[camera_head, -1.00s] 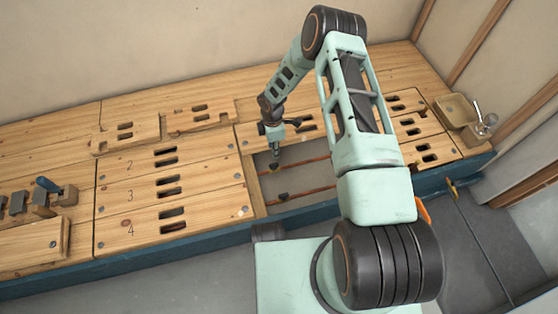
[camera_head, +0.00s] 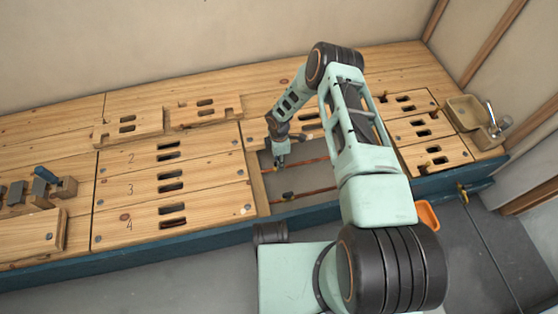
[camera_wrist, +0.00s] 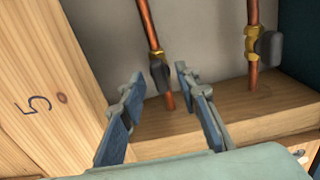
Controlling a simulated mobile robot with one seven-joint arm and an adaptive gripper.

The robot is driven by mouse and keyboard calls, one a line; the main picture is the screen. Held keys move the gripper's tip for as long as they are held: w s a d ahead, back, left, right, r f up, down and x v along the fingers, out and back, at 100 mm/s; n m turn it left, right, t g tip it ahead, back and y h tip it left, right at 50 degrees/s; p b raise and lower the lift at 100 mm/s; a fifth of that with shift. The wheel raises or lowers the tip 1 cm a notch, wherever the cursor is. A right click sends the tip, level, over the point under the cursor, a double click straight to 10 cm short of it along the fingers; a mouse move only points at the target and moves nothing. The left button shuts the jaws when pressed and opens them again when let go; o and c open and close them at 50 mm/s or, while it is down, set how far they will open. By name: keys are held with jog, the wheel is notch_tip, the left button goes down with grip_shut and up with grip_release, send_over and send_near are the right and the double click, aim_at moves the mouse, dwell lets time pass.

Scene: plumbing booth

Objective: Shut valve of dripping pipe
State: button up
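Two copper pipes run across an opening in the wooden bench. The nearer-to-gripper pipe (camera_wrist: 151,28) has a brass fitting and a dark valve handle (camera_wrist: 159,74). The other pipe (camera_wrist: 254,75) has a brass valve with a grey handle (camera_wrist: 270,46), at the right in the wrist view; this valve also shows in the head view (camera_head: 288,196). My gripper (camera_wrist: 159,73) is open, its fingers on either side of the first valve handle; I cannot tell whether they touch it. In the head view my gripper (camera_head: 281,164) hides most of that valve. No drip is visible.
Slotted wooden panels (camera_head: 180,192) cover the bench left of the opening, and panel "5" (camera_wrist: 40,100) borders it. A sink (camera_head: 468,112) stands at the right end.

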grip_shut()
jog(key=shift+m, duration=0.3)
jog(key=m, duration=0.2)
jog(key=shift+m, duration=0.4)
jog(key=m, duration=0.3)
jog(key=shift+m, duration=0.4)
jog(key=m, duration=1)
jog(key=shift+m, duration=0.5)
